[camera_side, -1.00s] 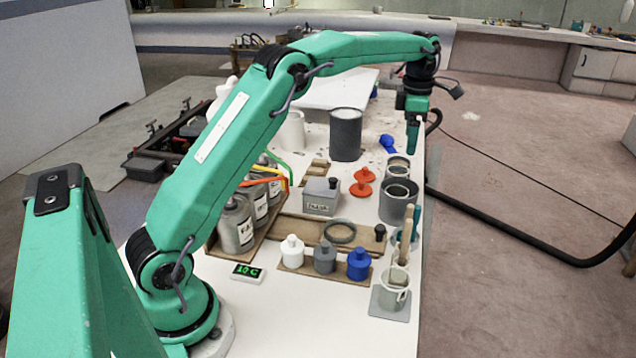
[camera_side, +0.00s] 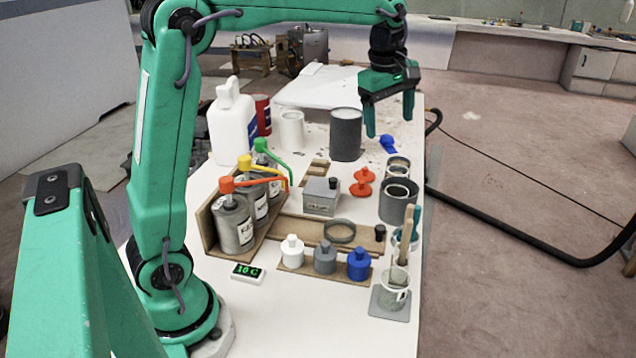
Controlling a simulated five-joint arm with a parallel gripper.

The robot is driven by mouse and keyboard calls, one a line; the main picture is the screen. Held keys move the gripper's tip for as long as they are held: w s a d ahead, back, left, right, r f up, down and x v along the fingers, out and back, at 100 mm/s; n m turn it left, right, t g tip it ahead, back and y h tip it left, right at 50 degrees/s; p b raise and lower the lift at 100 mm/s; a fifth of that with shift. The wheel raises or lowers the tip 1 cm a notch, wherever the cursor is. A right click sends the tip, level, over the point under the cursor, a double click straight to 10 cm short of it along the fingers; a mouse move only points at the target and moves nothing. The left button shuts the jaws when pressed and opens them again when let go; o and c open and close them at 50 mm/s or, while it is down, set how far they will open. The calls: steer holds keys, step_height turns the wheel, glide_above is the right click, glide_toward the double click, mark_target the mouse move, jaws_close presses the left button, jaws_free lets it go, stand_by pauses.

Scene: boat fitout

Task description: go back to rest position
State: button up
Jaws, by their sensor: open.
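My gripper (camera_side: 389,130) hangs from the raised arm over the far right part of the white table (camera_side: 300,335). Its two green fingers point down and stand apart, with nothing between them. It is above and to the right of a dark grey can (camera_side: 346,135). A blue scoop-like item (camera_side: 389,144) lies on the table just below the fingertips in the picture; it appears apart from them.
Bottles with red, yellow and green spouts (camera_side: 236,226) stand in a wooden rack. Small bottles (camera_side: 325,258), grey cups (camera_side: 397,203) and a brush cup (camera_side: 393,290) stand nearer. A white jug (camera_side: 232,125) stands behind the rack. The table's near end is mostly clear.

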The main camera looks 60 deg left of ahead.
steer(key=s+d+f+m+t, duration=0.1)
steer(key=s+d+f+m, duration=0.1)
steer(key=s+m, duration=0.7)
steer(key=s+d+f+m+t, duration=0.2)
steer(key=s+m, duration=0.7)
steer(key=s, duration=0.6)
steer(key=shift+s+f+t, duration=0.3)
steer(key=shift+s+f, duration=0.05)
steer(key=shift+f, duration=0.5)
